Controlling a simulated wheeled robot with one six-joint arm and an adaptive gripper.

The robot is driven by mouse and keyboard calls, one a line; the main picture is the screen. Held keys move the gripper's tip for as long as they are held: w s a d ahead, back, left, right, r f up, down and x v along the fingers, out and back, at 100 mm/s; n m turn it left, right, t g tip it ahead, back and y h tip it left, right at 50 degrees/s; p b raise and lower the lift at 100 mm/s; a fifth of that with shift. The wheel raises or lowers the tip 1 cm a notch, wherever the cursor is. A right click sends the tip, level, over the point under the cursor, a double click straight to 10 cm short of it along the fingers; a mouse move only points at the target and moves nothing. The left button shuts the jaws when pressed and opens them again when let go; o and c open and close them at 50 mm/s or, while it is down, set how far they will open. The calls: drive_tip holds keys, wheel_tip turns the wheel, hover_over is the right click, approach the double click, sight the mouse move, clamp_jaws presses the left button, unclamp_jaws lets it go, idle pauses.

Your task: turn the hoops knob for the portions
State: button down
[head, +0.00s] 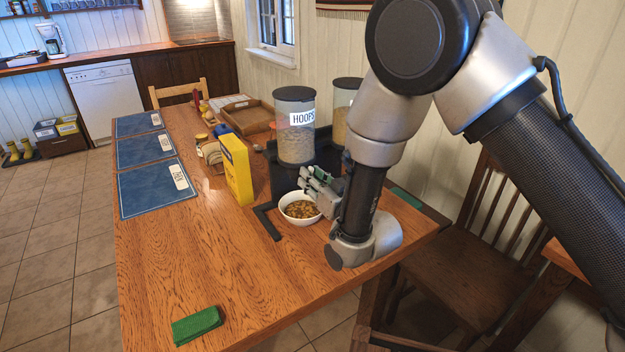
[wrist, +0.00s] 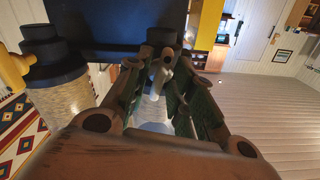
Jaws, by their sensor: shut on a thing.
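The hoops dispenser (head: 295,140) is a clear canister with a dark lid and a HOOPS label, on a dark stand on the table. Its knob is hidden behind my gripper in the head view. My gripper (head: 318,190) is at the front of the stand, just above the bowl. In the wrist view my gripper (wrist: 162,75) has its fingers closed around a small grey piece (wrist: 157,82), which appears to be the hoops knob. A white bowl (head: 287,218) holding brown-yellow pieces stands below, in front of the stand.
A second dispenser (head: 345,92) stands to the right of the first, partly behind my arm. A yellow box (head: 237,172) stands left of the stand. Blue placemats (head: 150,190) lie along the left edge. A green cloth (head: 197,325) lies on the clear near part.

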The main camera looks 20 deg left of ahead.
drive_tip(key=shift+n, duration=1.4)
drive_tip(key=c, duration=1.5)
unclamp_jaws()
drive_tip(key=shift+c, duration=0.2)
drive_tip(key=v, duration=1.2)
